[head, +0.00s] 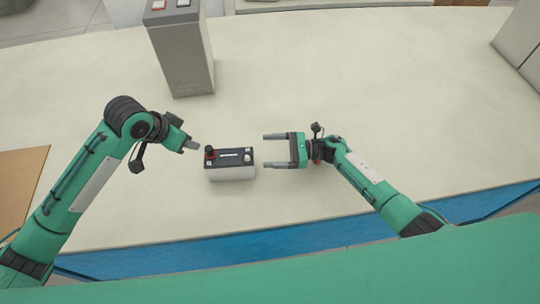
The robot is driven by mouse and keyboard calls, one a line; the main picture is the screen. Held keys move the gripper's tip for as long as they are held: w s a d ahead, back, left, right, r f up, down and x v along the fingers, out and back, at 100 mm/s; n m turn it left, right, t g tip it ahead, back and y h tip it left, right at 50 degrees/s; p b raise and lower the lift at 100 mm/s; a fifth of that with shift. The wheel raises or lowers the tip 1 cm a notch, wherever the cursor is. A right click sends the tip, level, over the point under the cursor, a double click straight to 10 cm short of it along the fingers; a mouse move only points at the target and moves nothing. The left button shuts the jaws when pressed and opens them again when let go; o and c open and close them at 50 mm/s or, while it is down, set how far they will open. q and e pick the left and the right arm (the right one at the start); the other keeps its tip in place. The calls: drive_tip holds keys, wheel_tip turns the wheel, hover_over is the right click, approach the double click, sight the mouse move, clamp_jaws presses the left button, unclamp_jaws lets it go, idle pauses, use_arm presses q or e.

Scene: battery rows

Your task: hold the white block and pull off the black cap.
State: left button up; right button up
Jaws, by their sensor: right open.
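The white block (230,173) stands upright on the table as a small battery with a white lower body and a dark top bearing a pale label. The black cap (210,149) sits on its top at the left end, with red around its base. My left gripper (194,145) is just left of the cap and apart from it. It is seen edge-on, so its opening is hidden. My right gripper (267,151) is open and empty to the right of the block, its two fingers pointing left towards the block's right end.
A tall grey box (184,60) with red and white parts on top stands behind the block. A brown board (20,185) lies at the left edge. A grey box (522,45) is at the far right. The pale table (380,90) is otherwise largely clear, with a blue front edge.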

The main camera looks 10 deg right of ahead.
sight(245, 158)
drive_tip(key=shift+s+a+f+n+g, duration=0.3)
drive_tip(key=shift+s+a+n+g, duration=0.1)
drive_tip(key=shift+s+a+g, duration=0.3)
drive_tip(key=shift+w+a, duration=0.15)
drive_tip(key=shift+a, duration=3.4)
clamp_jaws()
